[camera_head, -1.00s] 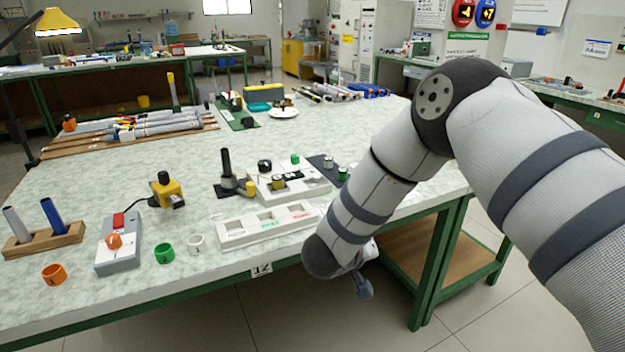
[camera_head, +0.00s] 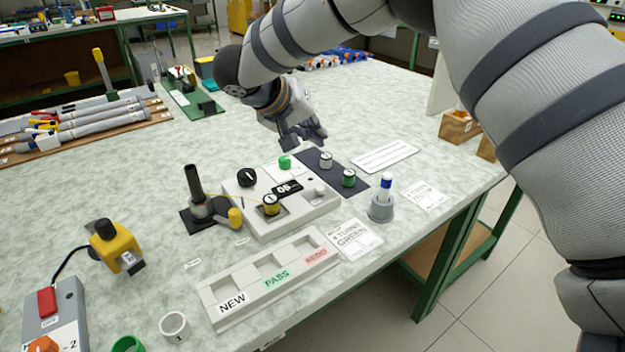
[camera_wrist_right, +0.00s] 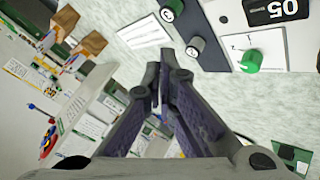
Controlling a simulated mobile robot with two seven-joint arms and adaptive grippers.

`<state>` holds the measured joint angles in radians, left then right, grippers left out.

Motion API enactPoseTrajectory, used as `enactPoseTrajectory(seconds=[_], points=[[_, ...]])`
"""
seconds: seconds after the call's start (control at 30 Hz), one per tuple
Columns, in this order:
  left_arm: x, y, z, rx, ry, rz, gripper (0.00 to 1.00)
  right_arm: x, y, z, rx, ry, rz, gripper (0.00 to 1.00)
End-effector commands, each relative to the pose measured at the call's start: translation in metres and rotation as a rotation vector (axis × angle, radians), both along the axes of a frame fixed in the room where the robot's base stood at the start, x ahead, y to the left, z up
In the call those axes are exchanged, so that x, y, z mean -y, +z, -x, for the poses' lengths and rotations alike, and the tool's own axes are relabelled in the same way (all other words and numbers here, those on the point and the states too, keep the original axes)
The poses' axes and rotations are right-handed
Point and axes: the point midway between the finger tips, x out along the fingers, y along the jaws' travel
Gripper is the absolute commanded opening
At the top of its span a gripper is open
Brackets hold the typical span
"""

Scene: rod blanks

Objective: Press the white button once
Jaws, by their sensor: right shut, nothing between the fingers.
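The white button (camera_head: 320,191) is a small pale round knob on the right front part of a white control box (camera_head: 240,206). The box also has a black knob (camera_head: 247,177), a green knob (camera_head: 285,162) and a dark "05" display (camera_head: 287,187). My right gripper (camera_head: 303,143) is shut and empty, above the table just behind the box, close to the green knob. In the right wrist view its fingertips (camera_wrist_right: 164,72) meet, with the green knob (camera_wrist_right: 250,61) to their right. I cannot make out the white button there. My left gripper is out of view.
A dark mat with two short cylinders (camera_head: 348,178) lies right of the box. A labelled tray (camera_head: 222,318) lies in front. A black upright handle (camera_head: 194,182) stands left. A grey holder with a blue-and-white rod (camera_head: 381,206) stands right.

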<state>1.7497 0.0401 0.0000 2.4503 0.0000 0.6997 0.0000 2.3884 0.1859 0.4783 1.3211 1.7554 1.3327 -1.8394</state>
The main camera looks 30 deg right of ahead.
Motion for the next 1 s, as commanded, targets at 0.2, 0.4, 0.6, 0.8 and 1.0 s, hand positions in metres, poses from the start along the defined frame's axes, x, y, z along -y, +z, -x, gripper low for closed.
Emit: enactPoseTrajectory(seconds=[0.2, 0.4, 0.6, 0.8, 1.0], points=[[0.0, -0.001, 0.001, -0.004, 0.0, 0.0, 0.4, 0.0, -0.004, 0.0, -0.002, 0.001, 0.001, 0.0], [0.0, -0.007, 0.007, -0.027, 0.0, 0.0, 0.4, 0.0, -0.031, 0.0, -0.008, 0.001, 0.002, 0.0], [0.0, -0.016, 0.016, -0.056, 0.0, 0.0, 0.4, 0.0, -0.062, 0.0, -0.008, 0.003, 0.002, 0.0], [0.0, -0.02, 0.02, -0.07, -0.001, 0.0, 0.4, 0.0, -0.082, 0.0, -0.004, 0.001, 0.0, 0.0], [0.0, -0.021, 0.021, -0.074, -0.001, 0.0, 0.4, 0.0, -0.089, 0.0, -0.001, 0.001, 0.0, 0.0]])
